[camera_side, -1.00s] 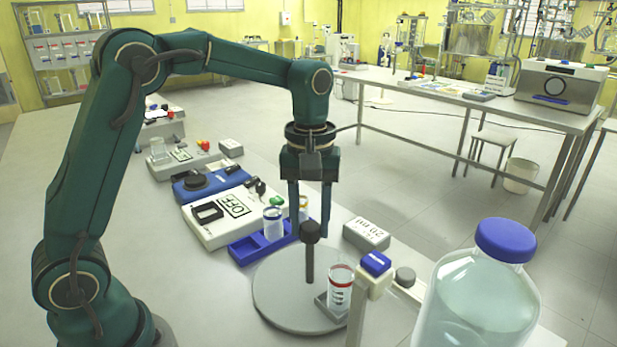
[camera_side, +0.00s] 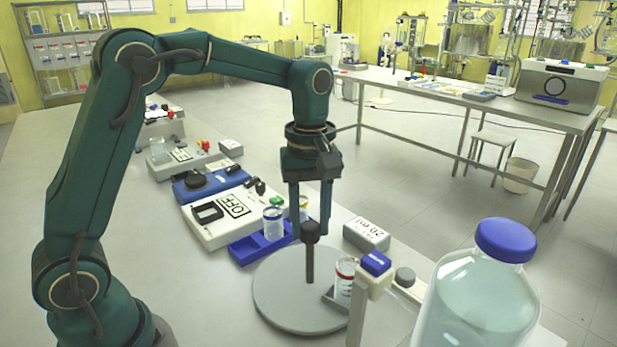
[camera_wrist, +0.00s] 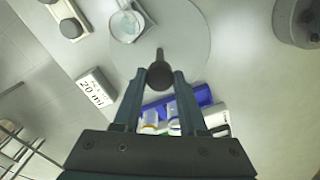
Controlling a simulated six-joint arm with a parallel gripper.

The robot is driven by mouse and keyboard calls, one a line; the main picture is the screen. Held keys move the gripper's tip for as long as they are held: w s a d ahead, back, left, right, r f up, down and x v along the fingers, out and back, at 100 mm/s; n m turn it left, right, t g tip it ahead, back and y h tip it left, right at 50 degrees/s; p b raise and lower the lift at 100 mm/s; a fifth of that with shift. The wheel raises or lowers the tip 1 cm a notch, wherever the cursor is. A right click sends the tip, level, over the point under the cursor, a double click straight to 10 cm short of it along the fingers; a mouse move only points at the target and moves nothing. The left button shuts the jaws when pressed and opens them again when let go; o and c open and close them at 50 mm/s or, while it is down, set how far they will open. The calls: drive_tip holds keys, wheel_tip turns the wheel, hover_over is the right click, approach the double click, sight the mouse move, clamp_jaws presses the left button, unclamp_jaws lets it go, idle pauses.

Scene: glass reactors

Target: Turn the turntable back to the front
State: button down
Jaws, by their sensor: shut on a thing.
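The grey round turntable (camera_side: 285,305) lies on the table with an upright dark post (camera_side: 310,262) topped by a round knob. My gripper (camera_side: 310,226) points down, its two fingers shut on the knob; the wrist view also shows the fingers around the knob (camera_wrist: 159,74). A glass beaker with a red band (camera_side: 345,278) stands in a small holder at the turntable's right edge, beside the cream dispenser post, which partly hides it. In the wrist view the beaker (camera_wrist: 126,26) is near the top of the disc.
A dispenser with a blue cap (camera_side: 375,265) and a large blue-lidded bottle (camera_side: 480,290) stand at right. A blue tray (camera_side: 262,245) with vials, a "20 ml" block (camera_side: 366,234) and an OFF-display device (camera_side: 230,210) lie behind the disc.

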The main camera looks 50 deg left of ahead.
drive_tip(key=shift+n, duration=7.5)
drive_tip(key=shift+c, duration=2.2)
unclamp_jaws()
drive_tip(key=shift+r, duration=0.1)
drive_tip(key=shift+r, duration=2.5)
